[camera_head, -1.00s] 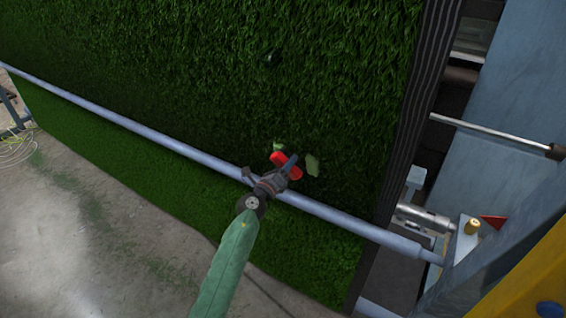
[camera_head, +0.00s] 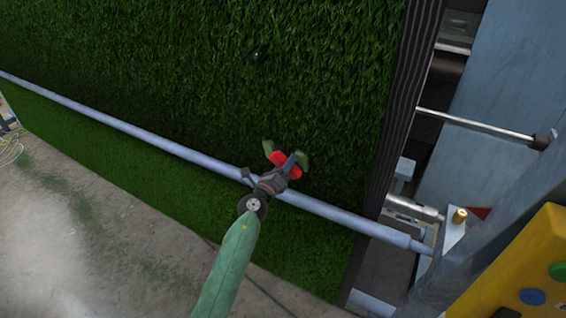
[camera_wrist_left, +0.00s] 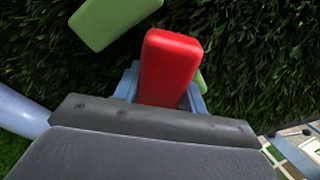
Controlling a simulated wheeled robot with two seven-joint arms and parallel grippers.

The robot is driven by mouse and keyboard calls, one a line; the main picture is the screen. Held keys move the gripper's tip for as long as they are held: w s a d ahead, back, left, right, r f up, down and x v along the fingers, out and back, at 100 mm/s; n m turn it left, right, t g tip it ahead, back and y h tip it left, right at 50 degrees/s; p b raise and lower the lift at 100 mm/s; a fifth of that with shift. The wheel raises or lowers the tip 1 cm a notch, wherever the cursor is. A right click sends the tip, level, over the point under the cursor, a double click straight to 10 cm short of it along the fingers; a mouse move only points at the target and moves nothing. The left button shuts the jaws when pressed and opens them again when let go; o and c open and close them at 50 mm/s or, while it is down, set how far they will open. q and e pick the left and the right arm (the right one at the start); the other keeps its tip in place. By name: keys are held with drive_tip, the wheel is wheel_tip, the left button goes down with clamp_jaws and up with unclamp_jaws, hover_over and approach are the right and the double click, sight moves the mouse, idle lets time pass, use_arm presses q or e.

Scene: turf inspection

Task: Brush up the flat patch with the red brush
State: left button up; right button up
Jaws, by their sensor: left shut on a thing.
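My left gripper (camera_head: 288,163) is shut on the red brush (camera_head: 283,158) in front of the turf. In the left wrist view the red brush (camera_wrist_left: 168,65) stands out between the two bluish fingers (camera_wrist_left: 160,95). Two pale green pieces show against the turf beside the brush: one to its upper left (camera_head: 267,146), one to its right (camera_head: 302,160). The left wrist view shows a pale green slab (camera_wrist_left: 112,20) at the upper left, apart from the brush. I cannot tell whether the brush touches the turf, nor make out a distinct flat patch. My right gripper is out of view.
A grey-blue rail (camera_head: 140,130) runs across the turf (camera_head: 190,70), just behind my left wrist. A dark ribbed edge (camera_head: 405,120) bounds the turf on the right. Beyond it are metal rods and a yellow panel (camera_head: 530,260) with buttons.

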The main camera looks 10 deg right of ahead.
sight(307, 163)
use_arm(q)
drive_tip(key=shift+s+d+r, duration=0.1)
drive_tip(key=shift+s+d, duration=0.05)
drive_tip(key=shift+d, duration=0.1)
drive_tip(key=shift+s+d, duration=0.55)
drive_tip(key=shift+d, duration=0.15)
drive_tip(key=shift+s+d+f, duration=0.2)
drive_tip(key=shift+s+d, duration=0.4)
drive_tip(key=shift+d, duration=0.05)
drive_tip(key=shift+s+d, duration=0.45)
drive_tip(key=shift+d, duration=0.4)
drive_tip(key=shift+s+a, duration=0.1)
drive_tip(key=v, duration=0.7)
drive_tip(key=shift+s+f, duration=0.25)
drive_tip(key=shift+s, duration=0.15)
